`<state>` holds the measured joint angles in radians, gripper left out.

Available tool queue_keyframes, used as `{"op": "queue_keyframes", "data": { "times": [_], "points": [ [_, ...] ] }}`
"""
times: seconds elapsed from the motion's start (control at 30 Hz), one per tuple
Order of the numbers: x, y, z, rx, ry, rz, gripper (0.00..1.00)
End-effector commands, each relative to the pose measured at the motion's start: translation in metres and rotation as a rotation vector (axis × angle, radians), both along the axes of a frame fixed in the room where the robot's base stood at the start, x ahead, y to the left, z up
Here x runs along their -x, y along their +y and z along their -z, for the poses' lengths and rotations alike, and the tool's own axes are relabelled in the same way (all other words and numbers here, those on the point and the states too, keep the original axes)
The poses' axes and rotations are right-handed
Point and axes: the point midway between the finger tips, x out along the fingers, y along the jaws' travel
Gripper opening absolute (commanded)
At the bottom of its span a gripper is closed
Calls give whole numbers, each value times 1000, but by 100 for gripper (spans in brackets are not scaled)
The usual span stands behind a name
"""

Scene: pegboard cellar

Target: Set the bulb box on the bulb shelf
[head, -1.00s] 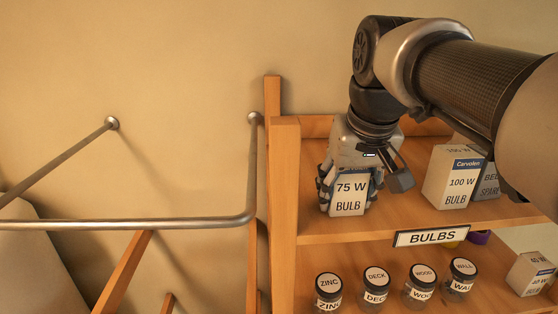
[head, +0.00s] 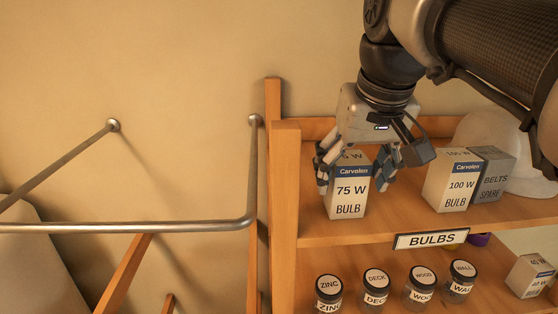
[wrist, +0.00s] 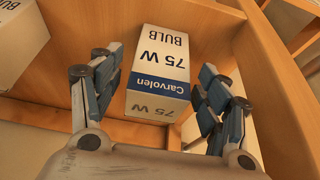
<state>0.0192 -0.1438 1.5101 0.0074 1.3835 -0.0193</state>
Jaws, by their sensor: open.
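The 75 W bulb box (head: 349,192), white with a blue Carvolen band, stands upright on the bulb shelf (head: 400,222), near its left end and above the BULBS label (head: 431,239). My gripper (head: 357,176) is open just above and behind the box, with its fingers spread to either side. In the wrist view the box (wrist: 158,75) lies between the open fingers (wrist: 160,92), with a gap on both sides. The far side of the box is hidden in the head view.
A 100 W bulb box (head: 453,181) and a grey BELTS SPARE box (head: 492,175) stand to the right, before a pale rounded object (head: 510,140). Several lidded jars (head: 375,290) and a 40 W box (head: 530,275) sit below. A metal rail (head: 130,225) runs at left.

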Motion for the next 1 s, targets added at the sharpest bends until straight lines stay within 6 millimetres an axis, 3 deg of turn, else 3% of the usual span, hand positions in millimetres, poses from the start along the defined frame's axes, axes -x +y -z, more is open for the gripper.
{"op": "queue_keyframes", "data": {
  "times": [0.1, 0.3, 0.43, 0.53, 0.67, 1.0],
  "points": [
    [9, 0, -26, 0, -4, 0, 70],
    [22, 0, -54, 0, -1, 0, 70],
    [27, 0, -61, 0, 1, 0, 70],
    [36, 0, -52, 0, 1, 0, 70],
    [58, 1, -17, 1, 1, 1, 70],
    [146, 4, 134, 1, -15, 3, 70]
  ]
}}
